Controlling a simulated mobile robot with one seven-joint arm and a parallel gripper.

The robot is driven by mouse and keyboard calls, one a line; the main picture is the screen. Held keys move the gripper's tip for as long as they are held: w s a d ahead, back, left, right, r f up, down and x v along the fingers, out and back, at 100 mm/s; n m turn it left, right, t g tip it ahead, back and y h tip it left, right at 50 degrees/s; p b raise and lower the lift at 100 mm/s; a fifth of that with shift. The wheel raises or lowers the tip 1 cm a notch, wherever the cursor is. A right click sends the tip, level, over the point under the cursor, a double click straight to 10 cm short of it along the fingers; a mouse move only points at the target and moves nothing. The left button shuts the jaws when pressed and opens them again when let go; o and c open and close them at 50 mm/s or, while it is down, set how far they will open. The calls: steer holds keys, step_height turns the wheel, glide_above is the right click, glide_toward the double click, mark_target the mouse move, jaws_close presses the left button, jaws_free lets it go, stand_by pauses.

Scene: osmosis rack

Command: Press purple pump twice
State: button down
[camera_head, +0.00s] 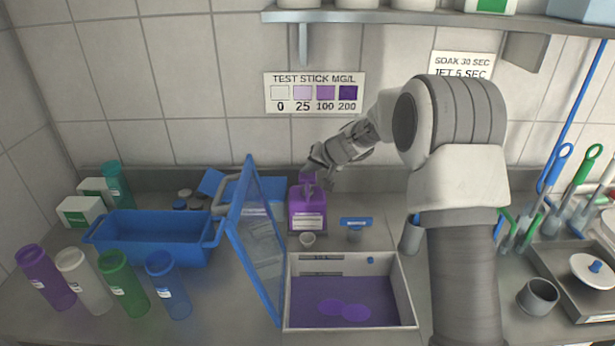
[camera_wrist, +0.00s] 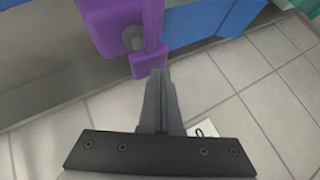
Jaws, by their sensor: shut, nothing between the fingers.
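The purple pump (camera_head: 307,209) is a purple bottle with a white label, standing upright at the back of the counter. My gripper (camera_head: 312,180) is at the pump's top, and its fingers overlap the pump head in the head view. In the wrist view my gripper (camera_wrist: 158,78) is shut and empty, its fingertips close to the purple pump head (camera_wrist: 149,64). I cannot tell whether they touch. The purple body and a grey stem (camera_wrist: 132,38) show behind the head.
A blue-framed clear lid (camera_head: 256,240) stands up left of the pump, beside an open box with purple liquid (camera_head: 345,305). A blue tub (camera_head: 150,237) and several coloured bottles are at left. A grey cup (camera_head: 538,297) and brushes are at right. A shelf (camera_head: 420,17) runs above.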

mark_target(309, 178)
steer(key=shift+s+f+b, duration=0.1)
steer(key=shift+f+b, duration=0.7)
steer(key=shift+f, duration=0.1)
stand_by(0.8)
steer(key=shift+r, duration=0.15)
steer(key=shift+r+p, duration=0.85)
steer(key=shift+r, duration=0.4)
steer(key=shift+r+p, duration=1.4)
steer(key=shift+r, duration=1.2)
